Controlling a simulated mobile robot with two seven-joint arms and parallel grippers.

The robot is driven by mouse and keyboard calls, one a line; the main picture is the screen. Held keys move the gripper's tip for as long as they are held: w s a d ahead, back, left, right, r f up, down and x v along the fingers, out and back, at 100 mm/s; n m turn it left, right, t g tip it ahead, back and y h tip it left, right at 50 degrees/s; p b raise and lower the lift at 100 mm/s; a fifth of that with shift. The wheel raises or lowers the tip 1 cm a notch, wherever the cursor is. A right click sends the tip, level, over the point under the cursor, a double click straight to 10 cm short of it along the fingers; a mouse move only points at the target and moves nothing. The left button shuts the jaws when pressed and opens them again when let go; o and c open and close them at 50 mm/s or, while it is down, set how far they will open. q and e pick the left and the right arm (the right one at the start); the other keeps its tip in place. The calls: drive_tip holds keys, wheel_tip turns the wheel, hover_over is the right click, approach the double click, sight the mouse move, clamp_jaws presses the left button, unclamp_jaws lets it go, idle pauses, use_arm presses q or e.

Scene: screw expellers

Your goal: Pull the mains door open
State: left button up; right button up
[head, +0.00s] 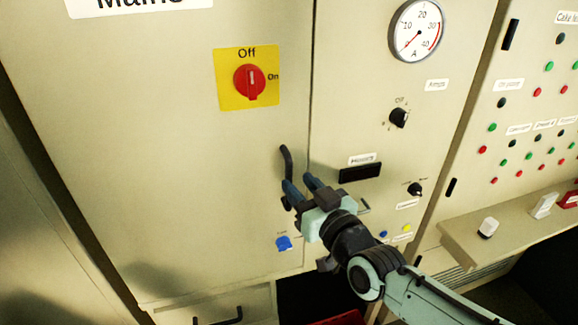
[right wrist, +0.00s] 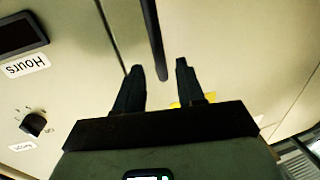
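The mains door (head: 150,180) is a large cream panel with a "Mains" label at its top. It looks shut, its right edge along a dark vertical seam. Its dark, upright handle (head: 287,163) is near that edge, the lower part hidden by my gripper. A red rotary switch (head: 250,82) on a yellow plate points up to "Off". My left gripper is not in view.
A blue knob (head: 283,243) is on the door below my gripper. Right of the seam are a round ammeter (head: 416,30), small black knobs (head: 399,117) and an hours display (head: 360,173). A ledge (head: 500,225) juts out at the right.

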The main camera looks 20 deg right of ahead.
sight(290, 175)
drive_tip(key=p+x, duration=0.1)
drive_tip(key=x, duration=0.4)
drive_tip(key=shift+w+p, duration=0.2)
drive_tip(key=shift+p, duration=0.1)
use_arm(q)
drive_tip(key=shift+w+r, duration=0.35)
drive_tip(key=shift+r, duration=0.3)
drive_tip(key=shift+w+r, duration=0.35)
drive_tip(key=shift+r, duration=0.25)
use_arm(e)
clamp_jaws()
